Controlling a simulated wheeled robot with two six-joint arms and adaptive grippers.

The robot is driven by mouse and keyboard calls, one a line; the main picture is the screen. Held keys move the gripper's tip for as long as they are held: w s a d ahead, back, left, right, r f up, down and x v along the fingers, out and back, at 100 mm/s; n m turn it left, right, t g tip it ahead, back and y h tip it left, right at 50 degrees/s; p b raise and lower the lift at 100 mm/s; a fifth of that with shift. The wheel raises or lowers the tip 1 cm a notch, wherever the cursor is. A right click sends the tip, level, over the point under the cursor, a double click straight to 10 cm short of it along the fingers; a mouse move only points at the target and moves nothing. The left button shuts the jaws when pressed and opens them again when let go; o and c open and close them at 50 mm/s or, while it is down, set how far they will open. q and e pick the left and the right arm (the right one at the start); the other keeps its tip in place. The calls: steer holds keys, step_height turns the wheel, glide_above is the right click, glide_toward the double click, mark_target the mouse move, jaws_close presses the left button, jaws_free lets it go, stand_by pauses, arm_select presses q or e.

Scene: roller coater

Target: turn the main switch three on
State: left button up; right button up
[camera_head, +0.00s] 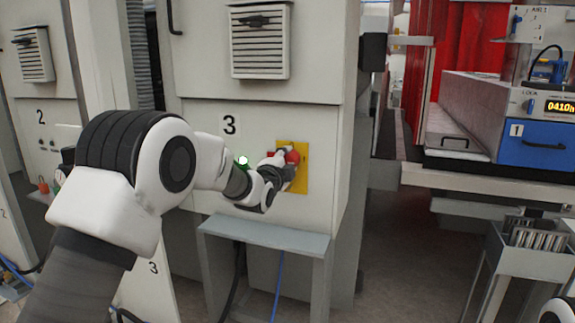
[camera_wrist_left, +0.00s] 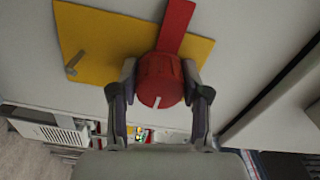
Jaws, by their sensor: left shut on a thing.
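The main switch of the cabinet marked 3 is a round red knob (camera_head: 293,156) on a yellow plate (camera_head: 303,182). In the left wrist view the red knob (camera_wrist_left: 160,84) has a white mark on its face, and a flat red bar (camera_wrist_left: 176,25) extends from it past the edge of the yellow plate (camera_wrist_left: 100,38). My left gripper (camera_wrist_left: 160,75) is shut on the knob, one finger on each side. In the head view my left gripper (camera_head: 281,164) partly hides the knob and plate. My right gripper is not seen.
The cabinet marked 3 (camera_head: 210,150) has a vent (camera_head: 260,42) above and a grey ledge (camera_head: 265,234) below the switch. A cabinet marked 2 (camera_head: 40,90) stands at left. At right is a machine with a blue front panel (camera_head: 535,148). Open floor lies between.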

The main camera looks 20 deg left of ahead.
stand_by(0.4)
arm_select(q)
steer(key=o, duration=1.1)
steer(key=shift+o, duration=0.2)
steer(key=s, duration=1.2)
steer(key=shift+a, duration=0.2)
